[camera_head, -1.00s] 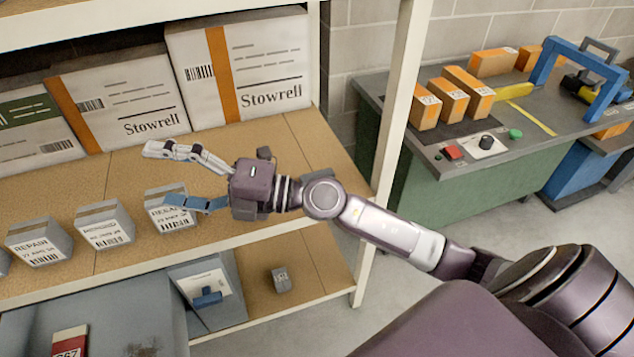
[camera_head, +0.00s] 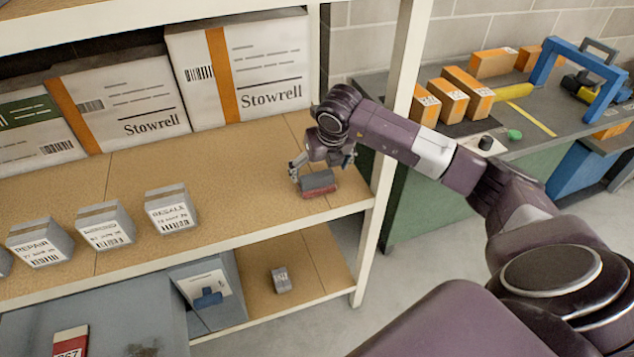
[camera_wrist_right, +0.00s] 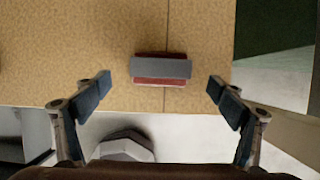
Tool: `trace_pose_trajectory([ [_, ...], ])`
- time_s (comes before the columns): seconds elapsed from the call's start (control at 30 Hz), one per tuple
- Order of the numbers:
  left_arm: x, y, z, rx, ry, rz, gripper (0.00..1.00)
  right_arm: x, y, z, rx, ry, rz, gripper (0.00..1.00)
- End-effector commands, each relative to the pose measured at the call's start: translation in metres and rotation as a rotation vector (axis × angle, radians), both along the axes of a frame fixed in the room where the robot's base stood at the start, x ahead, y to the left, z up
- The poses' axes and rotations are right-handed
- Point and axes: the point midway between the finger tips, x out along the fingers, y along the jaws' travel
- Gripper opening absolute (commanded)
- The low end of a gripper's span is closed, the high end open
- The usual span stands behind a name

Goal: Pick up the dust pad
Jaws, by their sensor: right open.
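The dust pad (camera_head: 318,183), a small block with a grey top and a dark red lower part, lies on the cork-coloured shelf near its right end. It also shows in the right wrist view (camera_wrist_right: 161,69), near the shelf's front edge. My right gripper (camera_head: 322,175) points down over the pad in the head view. In the wrist view its two blue-tipped fingers (camera_wrist_right: 160,92) are spread wide, one on each side of the pad, with nothing between them touching it. My left gripper is out of view.
Large Stowrell cartons (camera_head: 241,70) stand behind. A white rack post (camera_head: 391,130) rises right of the pad. A green bench (camera_head: 440,190) stands beyond it.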

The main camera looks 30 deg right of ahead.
Motion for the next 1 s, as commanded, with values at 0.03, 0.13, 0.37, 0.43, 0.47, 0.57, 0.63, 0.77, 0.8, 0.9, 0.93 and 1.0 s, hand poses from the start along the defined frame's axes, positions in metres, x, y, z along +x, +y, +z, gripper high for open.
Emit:
trace_pose_trajectory([
  [0.03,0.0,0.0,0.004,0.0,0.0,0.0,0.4,0.002,-0.001,-0.003,0.002,0.002,-0.001,0.88],
  [0.13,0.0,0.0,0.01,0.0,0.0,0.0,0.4,0.009,-0.003,-0.013,0.002,0.003,0.0,0.88],
  [0.37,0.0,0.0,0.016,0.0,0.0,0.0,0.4,0.021,-0.007,-0.04,0.003,0.0,0.001,0.88],
  [0.43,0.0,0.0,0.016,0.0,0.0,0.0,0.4,0.023,-0.007,-0.044,0.003,0.0,0.002,0.88],
  [0.47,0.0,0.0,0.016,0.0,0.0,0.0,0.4,0.023,-0.007,-0.045,0.002,-0.001,0.002,0.88],
  [0.57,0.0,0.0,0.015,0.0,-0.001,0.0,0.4,0.023,-0.007,-0.045,0.002,-0.001,0.003,0.88],
  [0.63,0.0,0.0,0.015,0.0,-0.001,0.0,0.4,0.023,-0.007,-0.045,0.002,-0.001,0.003,0.88],
  [0.77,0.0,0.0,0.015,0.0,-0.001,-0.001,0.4,0.023,-0.007,-0.045,0.002,-0.001,0.003,0.79],
  [0.8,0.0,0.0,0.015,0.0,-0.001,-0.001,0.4,0.023,-0.007,-0.045,0.002,-0.001,0.003,0.74],
  [0.9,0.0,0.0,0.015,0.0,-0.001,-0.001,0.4,0.023,-0.007,-0.045,0.003,-0.002,0.003,0.63],
  [0.93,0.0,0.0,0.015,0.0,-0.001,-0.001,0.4,0.023,-0.007,-0.045,0.003,-0.002,0.003,0.6],
  [1.0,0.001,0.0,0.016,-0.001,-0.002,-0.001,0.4,0.023,-0.007,-0.045,0.002,-0.001,0.003,0.52],
])
